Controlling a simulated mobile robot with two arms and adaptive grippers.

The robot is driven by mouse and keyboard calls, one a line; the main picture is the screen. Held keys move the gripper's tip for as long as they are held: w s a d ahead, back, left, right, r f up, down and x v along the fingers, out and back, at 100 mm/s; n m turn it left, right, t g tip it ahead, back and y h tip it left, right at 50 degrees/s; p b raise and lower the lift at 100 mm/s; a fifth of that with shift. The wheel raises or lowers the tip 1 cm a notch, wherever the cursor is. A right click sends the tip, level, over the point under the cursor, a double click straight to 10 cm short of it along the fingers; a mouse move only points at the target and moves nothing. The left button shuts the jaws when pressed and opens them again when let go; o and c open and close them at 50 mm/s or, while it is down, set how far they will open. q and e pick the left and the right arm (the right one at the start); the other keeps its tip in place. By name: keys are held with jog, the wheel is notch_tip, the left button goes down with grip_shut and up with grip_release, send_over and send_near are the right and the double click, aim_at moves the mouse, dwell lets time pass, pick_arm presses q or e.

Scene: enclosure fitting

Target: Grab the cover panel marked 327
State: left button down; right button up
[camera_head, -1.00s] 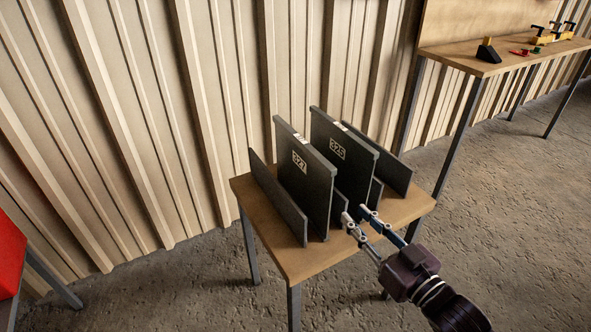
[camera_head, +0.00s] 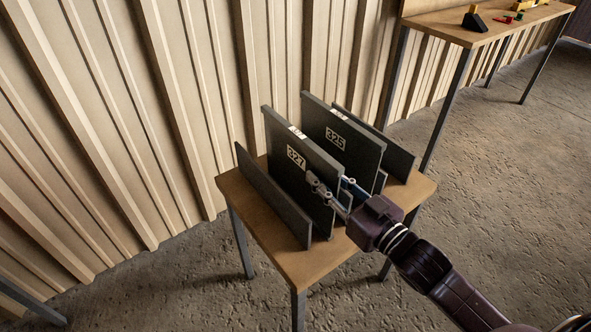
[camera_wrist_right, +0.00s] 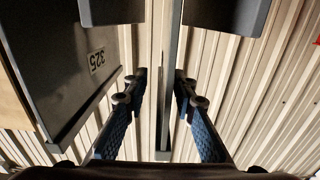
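The cover panel marked 327 (camera_head: 291,178) stands upright in a rack on the small wooden table, its labelled face toward the left. Another panel marked 325 (camera_head: 338,138) stands upright to its right and also shows at the left of the right wrist view (camera_wrist_right: 68,75). My right gripper (camera_head: 330,188) is open at the near edge of panel 327, one finger on the labelled side and the other in the gap toward 325. In the right wrist view, a thin upright panel edge (camera_wrist_right: 168,100) lies between the two fingers (camera_wrist_right: 161,88). My left gripper is not in view.
Lower dark plates flank the panels, one at left (camera_head: 270,195) and one at right (camera_head: 385,145). The small wooden table (camera_head: 290,268) stands near a corrugated wall. A longer workbench (camera_head: 470,38) with small coloured parts stands at the back right. The floor right of the table is clear.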

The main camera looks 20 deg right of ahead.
aim_at(291, 154)
jog(key=shift+a+x, duration=0.15)
jog(key=shift+x, duration=1.25)
jog(key=shift+a+x, duration=0.15)
jog(key=shift+x, duration=1.3)
jog(key=shift+s+r, duration=0.15)
grip_shut()
jog(key=shift+r, duration=0.25)
